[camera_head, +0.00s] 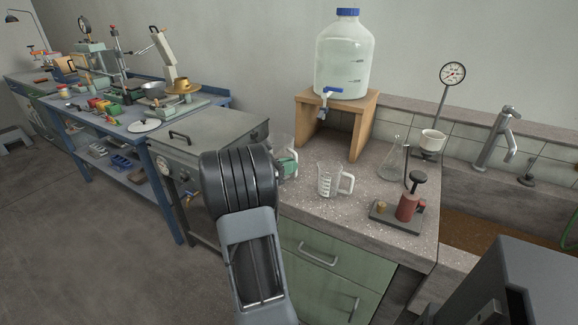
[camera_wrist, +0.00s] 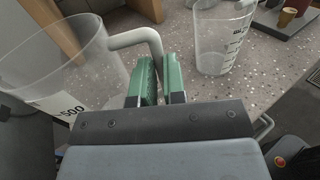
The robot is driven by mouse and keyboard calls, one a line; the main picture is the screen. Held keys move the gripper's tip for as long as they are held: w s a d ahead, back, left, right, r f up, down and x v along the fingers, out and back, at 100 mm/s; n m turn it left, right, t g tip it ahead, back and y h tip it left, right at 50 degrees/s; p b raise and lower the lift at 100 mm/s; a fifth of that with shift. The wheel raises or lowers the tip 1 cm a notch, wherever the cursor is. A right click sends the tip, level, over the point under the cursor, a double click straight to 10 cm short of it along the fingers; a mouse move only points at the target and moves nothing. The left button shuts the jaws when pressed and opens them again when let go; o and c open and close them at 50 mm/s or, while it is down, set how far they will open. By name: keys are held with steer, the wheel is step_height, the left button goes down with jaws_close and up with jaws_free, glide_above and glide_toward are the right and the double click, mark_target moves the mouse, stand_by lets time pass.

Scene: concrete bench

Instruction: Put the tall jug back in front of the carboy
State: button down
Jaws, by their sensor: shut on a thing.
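The tall jug (camera_head: 280,145) is clear, with a pale handle, and stands behind my arm at the left of the bench. In the wrist view the jug (camera_wrist: 55,60) fills the left side and shows a 500 mark. My gripper (camera_head: 289,164) has green fingers, also in the wrist view (camera_wrist: 160,82), shut on the jug's handle. My arm hides the jug's lower part in the head view; I cannot tell whether its base touches the bench. The carboy (camera_head: 344,62), clear with a blue cap and tap, stands on a wooden stand (camera_head: 365,117) behind and right of it.
A shorter clear jug (camera_head: 328,182) stands right of my gripper, also in the wrist view (camera_wrist: 220,40). Further right are a conical flask (camera_head: 391,165), a red device on a plate (camera_head: 408,207) and a white cup (camera_head: 431,140). Bare bench lies before the stand.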

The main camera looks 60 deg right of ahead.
steer(key=shift+f, duration=0.2)
steer(key=c, duration=1.2)
jaws_free()
steer(key=shift+r, duration=0.1)
steer(key=shift+r, duration=0.25)
steer(key=p+v, duration=0.1)
steer(key=v, duration=1.1)
steer(key=s+a+f+m+t+y, duration=0.1)
steer(key=a+m+t+y, duration=0.3)
steer(key=a, duration=0.7)
steer(key=s+a+f+m+t+y, duration=0.1)
steer(key=a+m+t+y, duration=0.3)
steer(key=a, duration=0.7)
steer(key=s+a+f+m+t+y, duration=0.1)
steer(key=a+f+m+t+y, duration=0.1)
steer(key=a+y, duration=0.5)
steer(key=shift+s+a+f+m+t, duration=0.15)
steer(key=shift+a+m+t, duration=0.4)
steer(key=shift+a, duration=0.45)
steer(key=shift+s+a+f+m+t, duration=0.15)
steer(key=shift+a+m+t, duration=0.2)
steer(key=shift+a+t, duration=0.45)
